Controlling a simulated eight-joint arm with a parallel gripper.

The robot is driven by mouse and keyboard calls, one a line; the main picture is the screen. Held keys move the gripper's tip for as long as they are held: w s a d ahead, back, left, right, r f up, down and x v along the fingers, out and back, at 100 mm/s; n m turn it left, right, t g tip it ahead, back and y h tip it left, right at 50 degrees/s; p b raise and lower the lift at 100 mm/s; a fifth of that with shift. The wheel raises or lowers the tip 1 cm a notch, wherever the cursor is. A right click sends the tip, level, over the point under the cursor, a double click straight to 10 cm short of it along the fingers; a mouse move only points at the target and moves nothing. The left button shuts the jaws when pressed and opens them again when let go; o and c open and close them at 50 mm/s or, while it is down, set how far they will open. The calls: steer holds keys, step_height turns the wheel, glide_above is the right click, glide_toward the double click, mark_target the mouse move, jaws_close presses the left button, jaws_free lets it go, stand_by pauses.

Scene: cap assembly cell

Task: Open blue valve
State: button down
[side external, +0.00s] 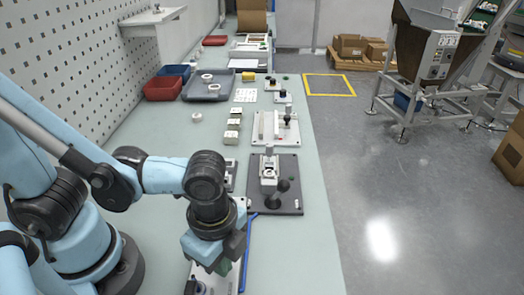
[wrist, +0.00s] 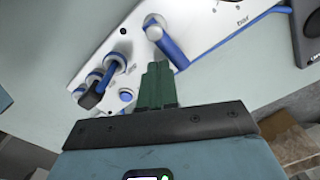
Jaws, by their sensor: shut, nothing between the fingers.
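A white panel (wrist: 205,22) lies on the bench below my gripper; in the side view my arm covers much of it (side external: 237,272). A blue lever (wrist: 171,46) on the panel, likely the blue valve's handle, starts at a grey fitting and slants down to the right. My gripper (wrist: 157,67) has green fingers, shut and empty. Their tips appear just below and left of the lever in the wrist view; I cannot tell whether they touch it. In the side view my gripper (side external: 223,267) points down over the panel. The valve's exact state is unclear.
Blue-ringed fittings (wrist: 95,76) and a blue button (wrist: 125,96) sit left of the fingers. A blue tube (wrist: 255,20) runs to the right. A dark fixture plate (side external: 288,200) with a clamp stands just behind the panel. The bench right of the panel is clear.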

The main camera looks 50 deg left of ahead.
steer(key=shift+f, duration=0.8)
stand_by(0.7)
steer(key=shift+r, duration=0.35)
stand_by(0.5)
